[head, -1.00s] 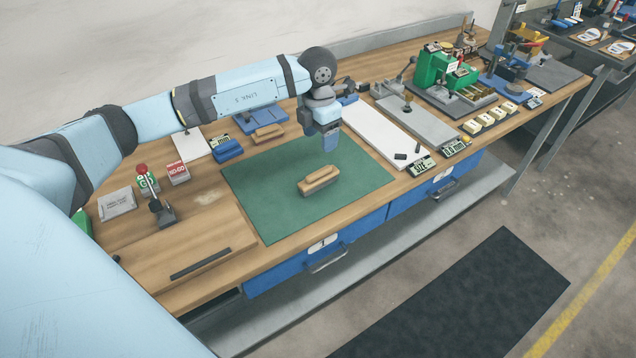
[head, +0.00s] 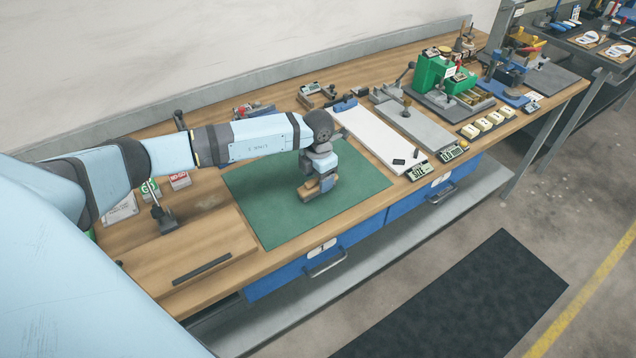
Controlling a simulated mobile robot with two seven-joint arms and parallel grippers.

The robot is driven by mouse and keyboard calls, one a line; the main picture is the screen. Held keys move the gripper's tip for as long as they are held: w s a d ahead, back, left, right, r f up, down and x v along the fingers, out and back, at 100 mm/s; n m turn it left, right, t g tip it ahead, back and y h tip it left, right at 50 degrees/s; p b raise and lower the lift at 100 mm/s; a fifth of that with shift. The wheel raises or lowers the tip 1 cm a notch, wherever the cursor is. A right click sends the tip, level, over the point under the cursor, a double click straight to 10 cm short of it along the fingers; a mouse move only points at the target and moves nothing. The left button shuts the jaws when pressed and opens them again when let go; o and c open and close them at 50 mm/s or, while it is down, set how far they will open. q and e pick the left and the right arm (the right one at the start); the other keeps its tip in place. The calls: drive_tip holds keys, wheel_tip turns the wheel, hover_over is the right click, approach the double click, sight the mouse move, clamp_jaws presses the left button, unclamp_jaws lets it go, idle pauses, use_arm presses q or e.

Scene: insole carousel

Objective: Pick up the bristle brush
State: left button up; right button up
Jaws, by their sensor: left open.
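A wooden block-shaped brush (head: 309,193) lies on the green mat (head: 270,215) on the workbench; I take it to be the bristle brush. Its bristles cannot be made out. My left gripper (head: 324,184) is directly over the brush, low down, with its fingers around or against the brush's right part. The gripper is open. The gripper and wrist hide part of the brush. My right gripper does not show.
A white board (head: 375,138) lies right of the mat, with small digital displays (head: 421,171) near the front edge. A dark bar (head: 201,269) lies on a wooden board at the left. Small stands (head: 162,212) are behind it. The mat's front part is clear.

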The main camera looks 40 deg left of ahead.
use_arm(q)
drive_tip(key=shift+f, duration=0.4)
drive_tip(key=c, duration=1)
drive_tip(key=shift+r, duration=0.1)
drive_tip(key=shift+c, duration=0.2)
wheel_tip(320, 180, up, 20)
drive_tip(key=b, duration=0.2)
